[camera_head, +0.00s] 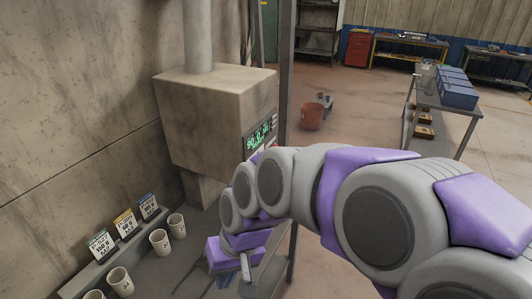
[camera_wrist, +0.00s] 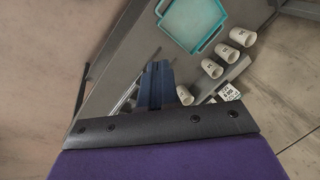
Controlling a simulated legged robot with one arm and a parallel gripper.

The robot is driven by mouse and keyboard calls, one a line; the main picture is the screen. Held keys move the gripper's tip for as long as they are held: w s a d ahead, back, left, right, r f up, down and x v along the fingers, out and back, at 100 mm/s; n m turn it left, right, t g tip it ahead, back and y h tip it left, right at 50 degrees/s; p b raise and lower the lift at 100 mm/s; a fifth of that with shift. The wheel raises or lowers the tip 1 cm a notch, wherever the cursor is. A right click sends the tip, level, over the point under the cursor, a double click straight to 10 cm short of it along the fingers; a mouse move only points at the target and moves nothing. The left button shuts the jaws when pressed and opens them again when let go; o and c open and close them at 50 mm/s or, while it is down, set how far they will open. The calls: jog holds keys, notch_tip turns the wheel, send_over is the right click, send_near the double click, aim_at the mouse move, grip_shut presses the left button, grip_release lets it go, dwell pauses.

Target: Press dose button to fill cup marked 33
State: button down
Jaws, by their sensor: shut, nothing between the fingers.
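A grey dosing machine (camera_head: 215,110) hangs at the wall with a green-lit display panel (camera_head: 260,136) on its right-hand face. I cannot make out the dose button; my arm covers the area just below the panel. White cups (camera_head: 160,242) stand in a row on the bench, and several show in the wrist view (camera_wrist: 227,53). Their dark marks are too small to read, so I cannot tell which is 33. My gripper (camera_head: 246,275) is low over the bench's right edge, right of the cups. Its fingers (camera_wrist: 155,84) are shut and empty.
Printed cards (camera_head: 124,223) stand on a ledge behind the cups. A teal tray (camera_wrist: 192,22) lies on the bench in the wrist view. A metal post rises right of the machine. An orange bucket (camera_head: 312,117) and a table with blue bins (camera_head: 456,90) stand farther off.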

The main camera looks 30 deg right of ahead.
jog(key=w+d+r+m+t+y, duration=0.15)
jog(key=w+d, duration=0.25)
jog(key=w, duration=0.4)
jog(key=w+d+r+m+t, duration=0.1)
jog(key=w+d+m+t, duration=0.25)
jog(key=w, duration=0.35)
jog(key=w+d+r+m+t+y, duration=0.15)
jog(key=w+d, duration=0.25)
jog(key=w, duration=0.4)
jog(key=w+d+f+m+t+h, duration=0.1)
jog(key=d+f+m+h, duration=0.1)
jog(key=d, duration=0.7)
jog(key=w+d+f+m+t+h, duration=0.1)
jog(key=w+d+f+m+h, duration=0.1)
jog(key=d, duration=0.8)
jog(key=w+d+f+m+t+h+p, duration=0.1)
jog(key=d+f+m, duration=0.3)
jog(key=d, duration=0.5)
jog(key=shift+w+d+f+m+t+h, duration=0.2)
jog(key=shift+w+d+m+t+h, duration=0.2)
jog(key=shift+m+h, duration=0.35)
jog(key=shift+w+a, duration=0.1)
jog(key=shift+a, duration=0.05)
jog(key=w+a, duration=0.5)
jog(key=w, duration=0.2)
jog(key=shift+w, duration=0.15)
